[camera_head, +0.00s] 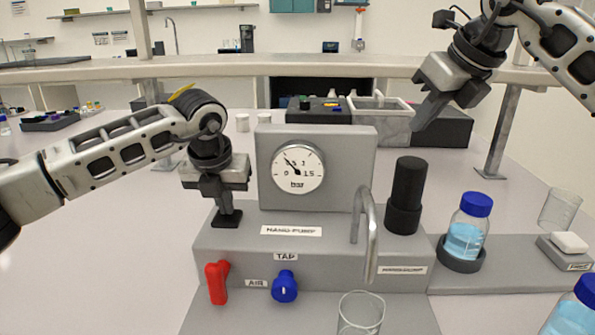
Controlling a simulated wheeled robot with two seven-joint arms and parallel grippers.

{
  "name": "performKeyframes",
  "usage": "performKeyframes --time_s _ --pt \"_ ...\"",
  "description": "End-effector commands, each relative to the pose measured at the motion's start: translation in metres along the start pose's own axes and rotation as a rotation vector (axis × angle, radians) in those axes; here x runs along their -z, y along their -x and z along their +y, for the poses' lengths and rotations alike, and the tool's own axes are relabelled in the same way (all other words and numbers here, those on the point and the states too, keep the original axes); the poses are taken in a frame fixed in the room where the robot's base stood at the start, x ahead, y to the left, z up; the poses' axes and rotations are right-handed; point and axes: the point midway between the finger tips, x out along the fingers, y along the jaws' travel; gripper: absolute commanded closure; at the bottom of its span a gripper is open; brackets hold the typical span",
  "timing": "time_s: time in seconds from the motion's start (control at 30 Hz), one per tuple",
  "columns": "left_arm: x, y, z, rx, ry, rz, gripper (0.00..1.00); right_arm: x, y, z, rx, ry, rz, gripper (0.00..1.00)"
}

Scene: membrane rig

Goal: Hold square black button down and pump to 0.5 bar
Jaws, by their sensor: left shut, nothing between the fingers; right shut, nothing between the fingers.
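The grey rig (330,255) carries a round white gauge (298,168) marked in bar; its needle points up and left, close to the .5 mark. My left gripper (227,217) is shut and points down at the rig's top, left of the gauge. The square black button (227,220) seems to be the dark flat piece under its fingertips; they appear to touch it, but how far it is pressed I cannot tell. A black upright cylinder (406,190), apparently the pump handle, stands right of the gauge. My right gripper (428,112) is shut and empty, in the air above and behind the cylinder.
A red handle (217,282) and a blue tap knob (285,287) are on the rig's front. A metal spout (370,235) curves above a glass beaker (360,313). A blue-capped bottle (467,232) stands at right. A grey bin (383,122) stands behind.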

Motion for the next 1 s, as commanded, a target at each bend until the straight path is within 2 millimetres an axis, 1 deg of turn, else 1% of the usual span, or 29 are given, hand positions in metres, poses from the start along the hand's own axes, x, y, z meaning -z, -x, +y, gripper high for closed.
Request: performKeyframes --time_s 0.03,0.37,0.47,1.0 --pt "0.005 -0.006 0.0 -0.004 -0.003 0.015 1.0 0.0 0.0 0.0 0.0 0.0 0.001 1.0" --pt "0.004 -0.004 0.0 -0.004 -0.003 0.015 1.0 -0.001 0.002 0.0 0.0 0.0 0.001 1.0" --pt "0.002 0.002 0.0 -0.003 -0.003 0.014 1.0 -0.003 0.005 0.0 0.0 0.0 0.001 1.0" --pt "-0.014 0.048 0.0 -0.001 -0.002 0.004 1.0 -0.016 0.026 0.0 0.0 0.0 0.001 1.0"
